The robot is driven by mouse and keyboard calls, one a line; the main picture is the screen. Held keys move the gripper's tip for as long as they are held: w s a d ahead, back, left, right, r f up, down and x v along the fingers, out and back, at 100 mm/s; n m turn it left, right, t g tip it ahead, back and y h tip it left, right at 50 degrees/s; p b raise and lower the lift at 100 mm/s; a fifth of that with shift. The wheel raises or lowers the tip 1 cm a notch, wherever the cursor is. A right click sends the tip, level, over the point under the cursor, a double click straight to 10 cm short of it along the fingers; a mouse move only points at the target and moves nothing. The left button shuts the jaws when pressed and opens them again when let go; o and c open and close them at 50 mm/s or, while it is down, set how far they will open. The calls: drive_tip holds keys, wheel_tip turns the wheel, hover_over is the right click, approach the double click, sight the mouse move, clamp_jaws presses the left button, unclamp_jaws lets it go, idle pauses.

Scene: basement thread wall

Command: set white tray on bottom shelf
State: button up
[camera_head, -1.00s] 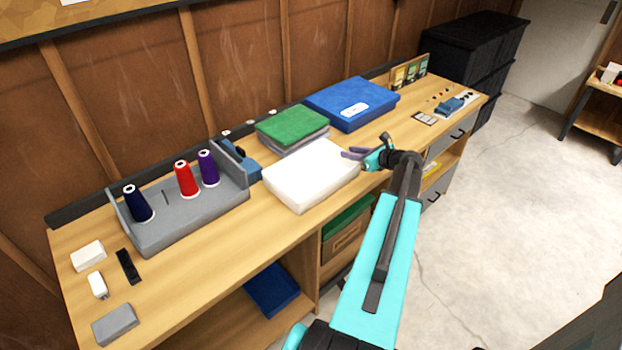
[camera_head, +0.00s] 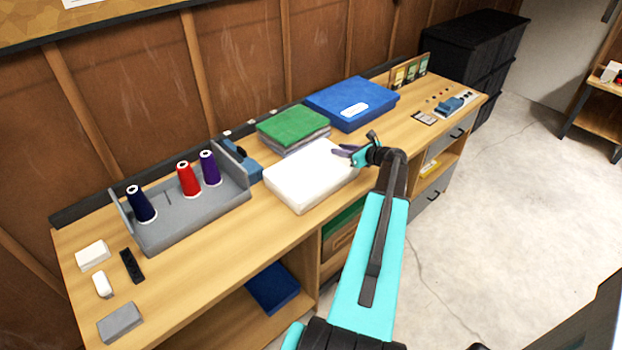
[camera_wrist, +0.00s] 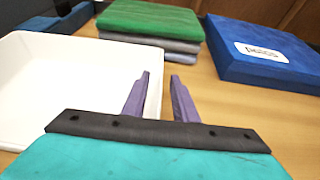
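The white tray (camera_head: 306,183) lies on the workbench top (camera_head: 215,225), front of the green stack. In the wrist view the tray (camera_wrist: 55,75) fills the left side, its hollow inside showing. My gripper (camera_head: 350,152) is at the tray's right end. In the wrist view my gripper (camera_wrist: 160,82) is open, with a gap between its purple fingers. The left finger overlaps the tray's right wall and the right finger is outside it; I cannot tell whether they touch it. The bottom shelf (camera_head: 235,325) shows below the bench top, partly cut off by the frame.
A dark blue item (camera_head: 273,288) lies on the bottom shelf. Behind the tray are a green-topped stack (camera_head: 293,126) and a blue box (camera_head: 350,102). A grey thread holder (camera_head: 185,215) with spools stands to the left. Open floor (camera_head: 480,220) lies to the right.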

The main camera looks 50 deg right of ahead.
drive_tip(key=shift+c, duration=0.2)
clamp_jaws()
drive_tip(key=shift+r, duration=0.15)
